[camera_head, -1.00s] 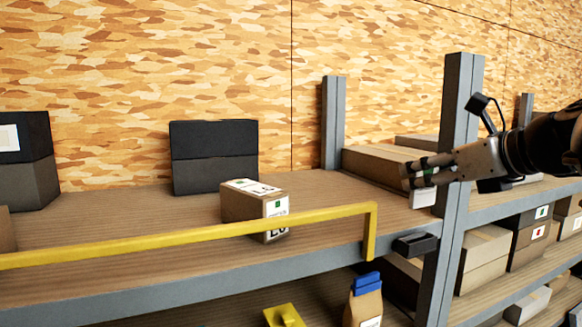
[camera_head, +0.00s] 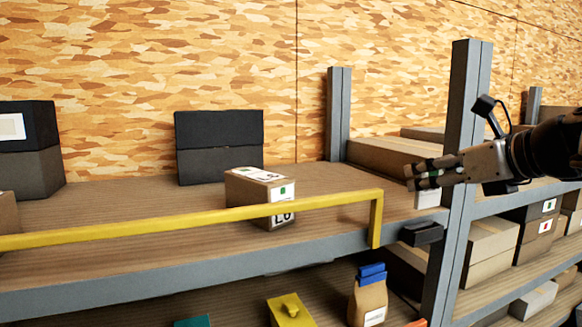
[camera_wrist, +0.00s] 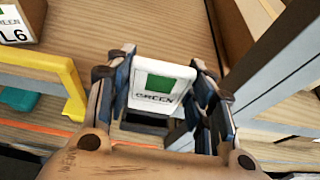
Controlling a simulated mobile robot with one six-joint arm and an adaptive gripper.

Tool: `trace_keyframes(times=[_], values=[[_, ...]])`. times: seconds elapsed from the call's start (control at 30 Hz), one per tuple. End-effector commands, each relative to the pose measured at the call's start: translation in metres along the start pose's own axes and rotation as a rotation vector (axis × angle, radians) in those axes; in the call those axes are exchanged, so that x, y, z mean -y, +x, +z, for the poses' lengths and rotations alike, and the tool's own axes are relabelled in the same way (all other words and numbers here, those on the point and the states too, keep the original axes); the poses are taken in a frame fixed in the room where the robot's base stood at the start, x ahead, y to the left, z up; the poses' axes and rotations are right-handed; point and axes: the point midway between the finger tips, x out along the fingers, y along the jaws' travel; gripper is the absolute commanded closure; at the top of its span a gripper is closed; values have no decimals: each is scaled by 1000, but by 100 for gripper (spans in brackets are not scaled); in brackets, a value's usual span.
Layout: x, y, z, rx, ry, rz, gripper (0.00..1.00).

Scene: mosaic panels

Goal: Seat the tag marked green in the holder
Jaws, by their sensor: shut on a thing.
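The tag marked green (camera_wrist: 160,86) is a white plate with a green square and the word GREEN. My gripper (camera_wrist: 160,80) is shut on it, with a finger on either side. In the head view my gripper (camera_head: 422,173) is in front of the grey post, with the white tag (camera_head: 427,198) hanging below the fingers. The holder (camera_head: 421,234) is a small black block on the shelf's front edge, below the tag and apart from it in that view. In the wrist view the dark holder (camera_wrist: 145,123) shows partly behind the tag's lower end.
A grey upright post (camera_head: 463,150) stands close beside my gripper. A yellow rail (camera_head: 200,217) runs along the shelf front to the left. A cardboard box (camera_head: 255,196) labelled L6 sits behind the rail. A flat carton (camera_head: 385,157) lies behind my gripper.

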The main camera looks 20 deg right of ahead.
Motion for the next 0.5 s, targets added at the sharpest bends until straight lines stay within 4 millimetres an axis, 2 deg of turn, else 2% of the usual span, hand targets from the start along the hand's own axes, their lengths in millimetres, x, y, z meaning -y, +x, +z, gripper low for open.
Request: trace_keyframes(times=[0.5], values=[[0,5,-13,0,1,0,70]])
